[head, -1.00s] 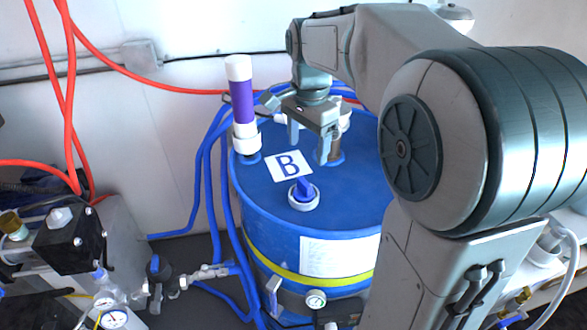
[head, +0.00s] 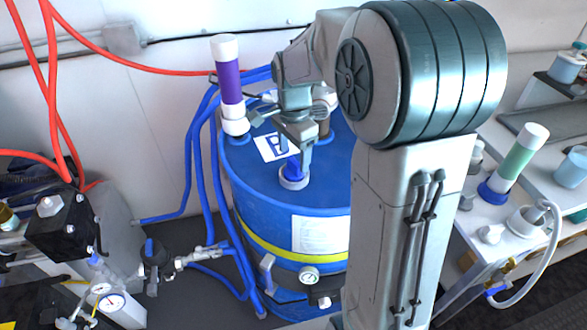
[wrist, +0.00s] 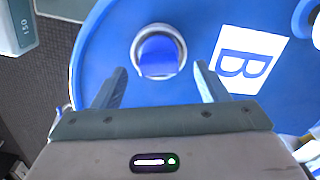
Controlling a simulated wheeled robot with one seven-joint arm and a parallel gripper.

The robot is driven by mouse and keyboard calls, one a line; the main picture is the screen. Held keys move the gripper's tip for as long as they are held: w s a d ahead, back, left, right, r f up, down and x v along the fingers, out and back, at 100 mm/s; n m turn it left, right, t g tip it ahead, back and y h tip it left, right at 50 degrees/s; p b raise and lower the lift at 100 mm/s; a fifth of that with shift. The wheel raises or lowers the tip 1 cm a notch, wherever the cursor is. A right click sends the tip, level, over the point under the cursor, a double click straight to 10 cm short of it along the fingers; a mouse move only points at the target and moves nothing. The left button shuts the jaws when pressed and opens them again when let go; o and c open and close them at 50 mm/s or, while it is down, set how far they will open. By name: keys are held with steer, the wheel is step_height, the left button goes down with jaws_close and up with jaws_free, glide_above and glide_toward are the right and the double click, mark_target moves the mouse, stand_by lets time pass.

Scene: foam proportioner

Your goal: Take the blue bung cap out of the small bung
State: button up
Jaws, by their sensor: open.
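The blue bung cap (wrist: 158,56) sits in the small bung, a white ring (wrist: 137,40) on top of the blue drum (wrist: 110,45). In the head view the cap (head: 294,168) shows partly behind my gripper, with the white ring (head: 293,183) at its foot. My gripper (wrist: 160,78) is open and empty. In the wrist view its two fingers stand apart, one to the left and one to the right of the cap, with the cap a little beyond the fingertips. In the head view my gripper (head: 294,152) is just above and behind the cap. I cannot tell whether it touches.
A white label marked B (wrist: 248,60) lies beside the bung. A purple and white tube (head: 229,85) stands at the drum's back left. Blue hoses (head: 208,170) run down the drum's left side. A bench with a green and white tube (head: 515,158) stands at the right.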

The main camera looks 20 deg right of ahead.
mark_target(294, 161)
step_height(294, 161, down, 3)
steer(key=shift+s+f, duration=0.1)
steer(key=c, duration=1.1)
steer(key=shift+o, duration=0.2)
